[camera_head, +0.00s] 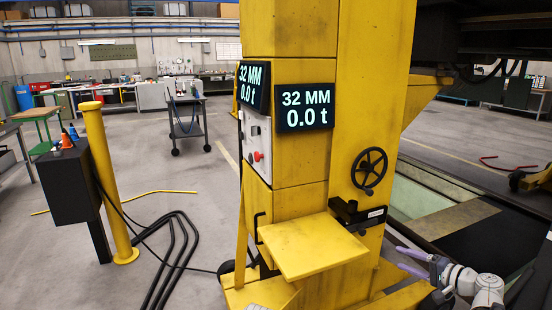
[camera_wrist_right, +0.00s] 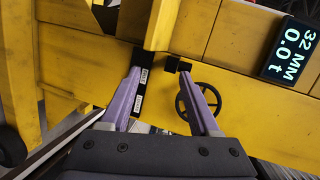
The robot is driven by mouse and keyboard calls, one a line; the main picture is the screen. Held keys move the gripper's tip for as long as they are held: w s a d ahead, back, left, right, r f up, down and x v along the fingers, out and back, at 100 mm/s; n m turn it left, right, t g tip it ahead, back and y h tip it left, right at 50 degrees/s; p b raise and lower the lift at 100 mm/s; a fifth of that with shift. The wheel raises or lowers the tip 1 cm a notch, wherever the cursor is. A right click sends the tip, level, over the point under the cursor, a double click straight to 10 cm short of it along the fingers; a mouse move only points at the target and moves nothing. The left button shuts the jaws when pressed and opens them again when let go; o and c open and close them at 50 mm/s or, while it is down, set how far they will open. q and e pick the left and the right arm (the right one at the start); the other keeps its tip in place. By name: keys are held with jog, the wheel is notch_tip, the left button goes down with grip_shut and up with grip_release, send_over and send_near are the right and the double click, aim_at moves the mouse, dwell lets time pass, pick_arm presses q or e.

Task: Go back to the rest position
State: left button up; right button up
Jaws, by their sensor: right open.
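My right gripper (camera_head: 401,259) is at the lower right of the head view, in front of the yellow lifting column (camera_head: 285,135). Its two purple fingers are apart with nothing between them, as the right wrist view (camera_wrist_right: 159,74) shows. A black handwheel (camera_head: 369,168) and a black bracket with a white label (camera_head: 358,215) are on the column, up and left of the gripper in the head view. The gripper appears apart from both. My left gripper is not in view.
Two displays (camera_head: 305,107) on the column read 32 MM and 0.0 t. A yellow plate (camera_head: 312,245) juts from the column's front. A yellow post (camera_head: 108,185), a black box (camera_head: 67,185) and black cables (camera_head: 168,255) are at left.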

jog(key=s+a+f+n+g, duration=0.3)
jog(key=s+a+f+g, duration=0.15)
jog(key=a, duration=0.75)
jog(key=s+a+f+n+g, duration=0.35)
jog(key=a+f, duration=0.25)
jog(key=a, duration=0.6)
jog(key=s+a+f+n+g+h, duration=0.25)
jog(key=s+a+h, duration=0.2)
jog(key=s, duration=0.35)
jog(key=s+a+f+n+g+h, duration=0.2)
jog(key=s+a+f+n+h, duration=0.2)
jog(key=s+h, duration=0.3)
notch_tip(320, 180, up, 16)
jog(key=y+p, duration=0.1)
jog(key=p, duration=1.5)
jog(key=shift+s+r, duration=0.2)
jog(key=shift+s, duration=0.1)
jog(key=shift+y, duration=0.25)
